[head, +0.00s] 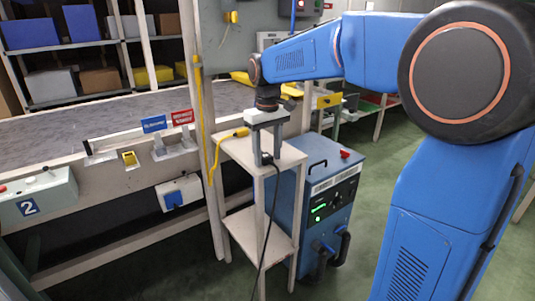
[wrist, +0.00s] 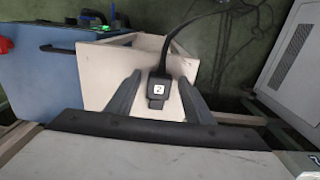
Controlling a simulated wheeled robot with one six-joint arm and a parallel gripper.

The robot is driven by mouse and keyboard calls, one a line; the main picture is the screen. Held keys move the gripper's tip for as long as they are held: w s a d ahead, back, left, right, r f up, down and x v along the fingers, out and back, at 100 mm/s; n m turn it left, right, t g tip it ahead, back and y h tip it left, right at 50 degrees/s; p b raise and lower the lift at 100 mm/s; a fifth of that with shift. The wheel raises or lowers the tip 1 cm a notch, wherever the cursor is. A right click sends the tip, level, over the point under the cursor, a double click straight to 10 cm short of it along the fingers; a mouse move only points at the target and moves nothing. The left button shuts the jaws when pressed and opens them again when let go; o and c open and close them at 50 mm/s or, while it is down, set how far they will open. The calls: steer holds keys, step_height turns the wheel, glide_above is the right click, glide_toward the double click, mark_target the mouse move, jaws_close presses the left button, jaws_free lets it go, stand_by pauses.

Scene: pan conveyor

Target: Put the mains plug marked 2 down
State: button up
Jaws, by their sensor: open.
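The black mains plug marked 2 (wrist: 158,88) lies on the pale top of a small wooden stand (wrist: 110,75). Its label faces up in the wrist view, and its black cable runs off over the stand's edge. My gripper (wrist: 160,78) is open, with one finger on each side of the plug and a visible gap to each. In the head view my gripper (head: 266,160) points down at the stand top (head: 290,155), and the plug is mostly hidden between the fingers. The cable (head: 267,225) hangs down the stand's front.
A yellow plug (head: 240,132) with a yellow cable lies on the same stand, left of my gripper. A blue cabinet (head: 325,200) stands close on the right. A white box with a blue socket (head: 174,199) and a control box marked 2 (head: 38,200) are on the conveyor's side.

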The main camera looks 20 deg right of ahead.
mark_target(268, 157)
steer(key=shift+r, duration=0.15)
step_height(268, 157, up, 12)
stand_by(0.4)
stand_by(1.3)
